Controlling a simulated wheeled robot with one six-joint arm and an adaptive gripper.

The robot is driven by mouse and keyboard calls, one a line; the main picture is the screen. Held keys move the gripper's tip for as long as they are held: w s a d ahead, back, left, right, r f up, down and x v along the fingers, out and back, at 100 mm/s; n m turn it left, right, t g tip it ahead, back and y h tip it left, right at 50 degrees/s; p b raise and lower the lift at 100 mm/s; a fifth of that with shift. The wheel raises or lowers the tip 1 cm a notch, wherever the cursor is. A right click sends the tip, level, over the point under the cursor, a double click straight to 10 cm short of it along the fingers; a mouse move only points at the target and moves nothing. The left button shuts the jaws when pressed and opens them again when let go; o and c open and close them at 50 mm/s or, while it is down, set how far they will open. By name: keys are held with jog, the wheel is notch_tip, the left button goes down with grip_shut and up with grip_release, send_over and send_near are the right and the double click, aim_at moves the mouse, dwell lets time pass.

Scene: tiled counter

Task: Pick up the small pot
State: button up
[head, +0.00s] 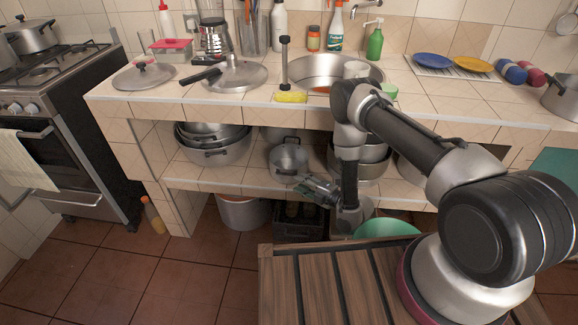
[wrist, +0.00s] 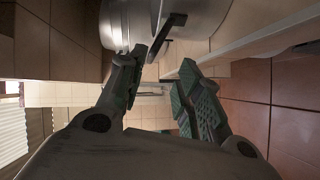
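The small pot (head: 289,157) is a grey metal pot with side handles, standing on the shelf under the counter between larger pots. My gripper (head: 303,186) is low in front of the shelf edge, close to the pot's lower right side. It points to the left. In the wrist view, my gripper (wrist: 163,66) has its two fingers apart with nothing held between them. A shiny metal pot (wrist: 195,15) with a dark handle shows at the top of that view, its handle near the left finger's tip. It appears to be the small pot, seen sideways and partly cut off.
The shelf edge (head: 235,184) runs below. A pot (head: 243,211) and a dark crate (head: 298,222) sit underneath.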

aim_at(286, 174)
jog(key=shift+n, duration=0.3)
jog(key=x, duration=0.2)
jog(key=r+x, duration=0.1)
jog(key=x, duration=0.4)
jog(key=shift+w+a+r, duration=0.15)
jog(key=shift+w+a, duration=0.15)
jog(key=shift+a, duration=0.05)
grip_shut()
